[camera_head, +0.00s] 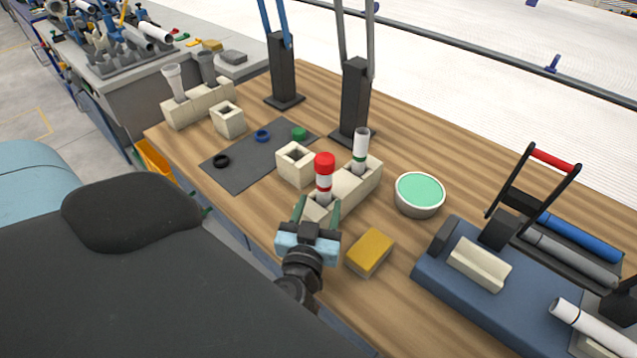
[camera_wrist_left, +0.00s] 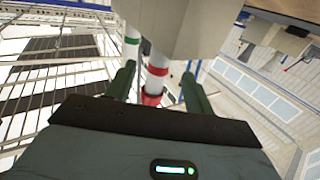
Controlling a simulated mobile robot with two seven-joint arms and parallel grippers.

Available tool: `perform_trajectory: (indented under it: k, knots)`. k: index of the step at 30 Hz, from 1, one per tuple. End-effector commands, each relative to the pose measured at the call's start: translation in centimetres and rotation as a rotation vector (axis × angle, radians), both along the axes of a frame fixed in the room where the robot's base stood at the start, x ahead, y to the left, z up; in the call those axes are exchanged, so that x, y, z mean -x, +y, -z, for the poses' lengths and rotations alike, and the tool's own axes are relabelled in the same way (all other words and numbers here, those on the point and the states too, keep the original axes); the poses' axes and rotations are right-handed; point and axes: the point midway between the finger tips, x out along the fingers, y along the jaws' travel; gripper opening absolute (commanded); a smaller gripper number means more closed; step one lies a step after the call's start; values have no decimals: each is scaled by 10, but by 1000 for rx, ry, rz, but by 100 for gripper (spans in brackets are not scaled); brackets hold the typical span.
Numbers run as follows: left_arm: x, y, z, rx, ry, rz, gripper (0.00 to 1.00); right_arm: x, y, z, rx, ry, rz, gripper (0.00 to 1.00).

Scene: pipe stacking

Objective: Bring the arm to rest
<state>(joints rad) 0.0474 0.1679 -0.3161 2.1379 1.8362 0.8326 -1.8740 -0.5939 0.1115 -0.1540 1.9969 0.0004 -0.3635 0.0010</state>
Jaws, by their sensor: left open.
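My left gripper (camera_head: 318,208) is open at the near end of a cream block holder (camera_head: 350,190). A white pipe with red bands and a red top (camera_head: 324,180) stands upright in that holder. In the left wrist view the red-banded pipe (camera_wrist_left: 157,72) shows between the two open green fingers (camera_wrist_left: 158,88); I cannot tell if they touch it. A white pipe with a green band (camera_head: 360,150) stands in the far end of the holder, and it also shows in the left wrist view (camera_wrist_left: 131,45). My right gripper is not in view.
A yellow sponge-like block (camera_head: 370,252) lies right of my gripper. A green-topped bowl (camera_head: 419,194), a square cream block (camera_head: 295,164) and a blue fixture (camera_head: 470,300) are near. Black posts (camera_head: 355,100) stand behind. Bare wood (camera_head: 225,205) lies to the left.

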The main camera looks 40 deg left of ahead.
Motion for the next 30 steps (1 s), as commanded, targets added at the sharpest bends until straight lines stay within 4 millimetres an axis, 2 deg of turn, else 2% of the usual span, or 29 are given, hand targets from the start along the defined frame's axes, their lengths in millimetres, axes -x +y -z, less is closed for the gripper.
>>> perform_trajectory:
  k: [20, 25, 30]
  knots:
    - [1, -4, -4, -4, -26, 27, 53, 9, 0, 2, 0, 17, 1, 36]
    - [7, -28, -23, -19, -135, 180, 53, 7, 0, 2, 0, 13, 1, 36]
    - [25, -73, -36, -38, -205, 452, 53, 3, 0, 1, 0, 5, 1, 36]
